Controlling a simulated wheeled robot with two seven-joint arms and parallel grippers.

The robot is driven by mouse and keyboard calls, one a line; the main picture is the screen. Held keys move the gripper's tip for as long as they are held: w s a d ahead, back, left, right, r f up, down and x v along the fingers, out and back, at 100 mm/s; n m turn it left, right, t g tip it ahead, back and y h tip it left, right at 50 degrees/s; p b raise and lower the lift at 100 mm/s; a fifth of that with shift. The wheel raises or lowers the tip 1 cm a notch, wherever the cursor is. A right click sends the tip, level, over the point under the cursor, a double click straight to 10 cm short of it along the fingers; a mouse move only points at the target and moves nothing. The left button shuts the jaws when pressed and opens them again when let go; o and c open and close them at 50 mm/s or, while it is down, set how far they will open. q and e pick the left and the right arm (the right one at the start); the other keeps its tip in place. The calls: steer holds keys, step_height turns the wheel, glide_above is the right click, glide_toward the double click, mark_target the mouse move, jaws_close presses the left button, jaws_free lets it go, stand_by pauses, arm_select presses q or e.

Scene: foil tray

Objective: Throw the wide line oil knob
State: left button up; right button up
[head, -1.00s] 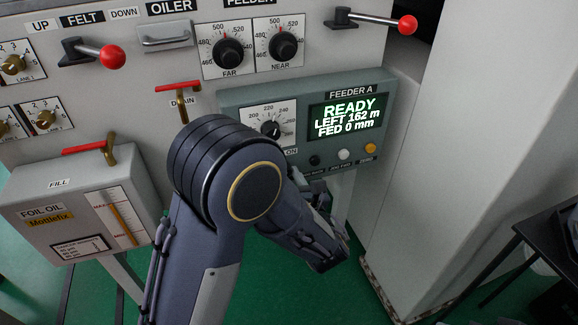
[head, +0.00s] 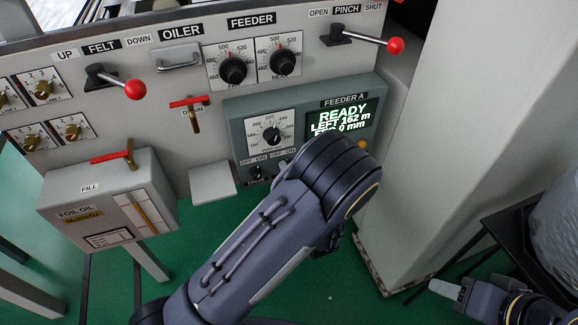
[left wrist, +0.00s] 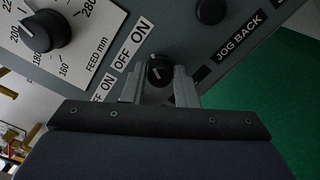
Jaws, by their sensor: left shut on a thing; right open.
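A small black rotary knob with a white pointer line (left wrist: 160,70) sits below an OFF/ON label on the grey Feeder A panel (head: 238,125). My left gripper (left wrist: 160,88) has its two fingers on either side of this knob and is shut on it. In the head view my left arm (head: 335,185) hides the gripper. The name under the gripped knob cannot be read. My right gripper (head: 447,289) is at the lower right, open and holding nothing visible.
The Feeder A screen (head: 340,120) reads READY, LEFT 162 m. A feed dial (head: 271,136) and a JOG BACK button (left wrist: 210,12) are close by. A red drain handle (head: 189,101), the foil oil box (head: 80,190) and a pinch lever (head: 395,45) surround the panel. A pale column stands right.

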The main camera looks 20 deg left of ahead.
arm_select(q)
steer(key=shift+m, duration=0.3)
steer(key=o, duration=1)
steer(key=shift+c, duration=0.2)
steer(key=p+v, duration=0.1)
steer(key=v, duration=0.6)
steer(key=shift+s+d, duration=0.25)
steer(key=shift+s, duration=0.1)
steer(key=shift+a, duration=0.1)
